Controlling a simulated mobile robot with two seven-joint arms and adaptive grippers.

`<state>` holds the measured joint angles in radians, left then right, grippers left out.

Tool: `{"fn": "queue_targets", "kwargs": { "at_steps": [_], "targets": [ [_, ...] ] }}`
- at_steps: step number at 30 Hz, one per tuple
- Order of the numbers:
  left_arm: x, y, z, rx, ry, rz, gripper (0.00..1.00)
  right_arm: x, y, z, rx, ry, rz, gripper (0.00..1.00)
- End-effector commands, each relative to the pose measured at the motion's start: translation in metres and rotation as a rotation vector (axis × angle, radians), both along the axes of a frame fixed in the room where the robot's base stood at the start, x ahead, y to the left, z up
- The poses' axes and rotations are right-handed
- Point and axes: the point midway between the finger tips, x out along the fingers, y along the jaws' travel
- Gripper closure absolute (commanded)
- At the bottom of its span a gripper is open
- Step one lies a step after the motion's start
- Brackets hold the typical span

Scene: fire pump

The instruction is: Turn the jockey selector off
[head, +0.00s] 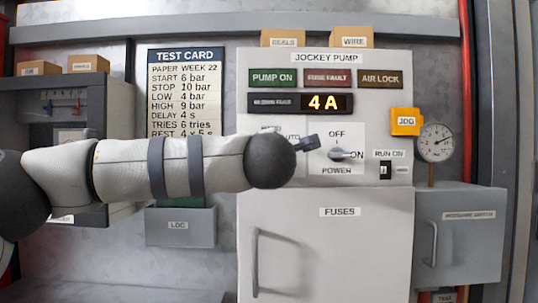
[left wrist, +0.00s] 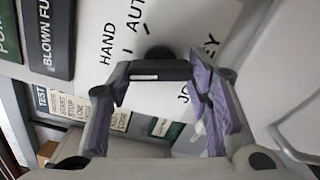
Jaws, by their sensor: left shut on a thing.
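The jockey selector (left wrist: 158,52) shows in the left wrist view as a dark round hub with a dark bar on the white panel. The labels HAND, AUTO and part of JOCKEY are legible around it. My left gripper (left wrist: 162,76) is shut on the selector bar, with its fingers at either end of it. In the head view my left arm covers the selector, and only a dark bit of the gripper (head: 307,143) shows beside the AUTO label. The selector's exact pointing direction cannot be told. My right gripper is not in view.
The RUN ON switch (head: 386,169), yellow JOG box (head: 405,122) and gauge (head: 435,142) are further right. The FUSES door handle (head: 256,260) juts out below.

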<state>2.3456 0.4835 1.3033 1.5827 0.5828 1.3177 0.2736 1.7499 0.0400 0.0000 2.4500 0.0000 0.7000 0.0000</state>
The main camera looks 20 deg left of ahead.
Motion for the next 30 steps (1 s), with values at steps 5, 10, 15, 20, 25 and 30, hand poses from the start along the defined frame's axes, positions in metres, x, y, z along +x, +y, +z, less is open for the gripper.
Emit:
{"fn": "queue_targets", "kwargs": {
  "at_steps": [5, 10, 15, 20, 25, 30],
  "targets": [
    [0.0001, -0.0006, -0.0008, -0.153, -0.044, 0.0, 0.82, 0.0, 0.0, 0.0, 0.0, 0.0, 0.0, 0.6],
    [0.0002, -0.001, -0.0014, -0.283, -0.082, -0.001, 0.82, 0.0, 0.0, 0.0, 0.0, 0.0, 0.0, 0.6],
    [0.0002, -0.0014, -0.0015, -0.388, -0.112, -0.001, 0.82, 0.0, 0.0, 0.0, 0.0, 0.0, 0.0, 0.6],
    [0.0003, -0.0016, -0.0017, -0.456, -0.132, -0.001, 0.82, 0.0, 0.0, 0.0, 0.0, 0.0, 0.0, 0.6],
    [0.0002, -0.0018, -0.0015, -0.5, -0.145, -0.002, 0.82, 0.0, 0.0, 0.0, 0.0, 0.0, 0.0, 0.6],
    [0.0002, -0.0019, -0.0015, -0.519, -0.15, -0.002, 0.82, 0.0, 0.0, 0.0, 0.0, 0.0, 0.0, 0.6]
  ]
}}
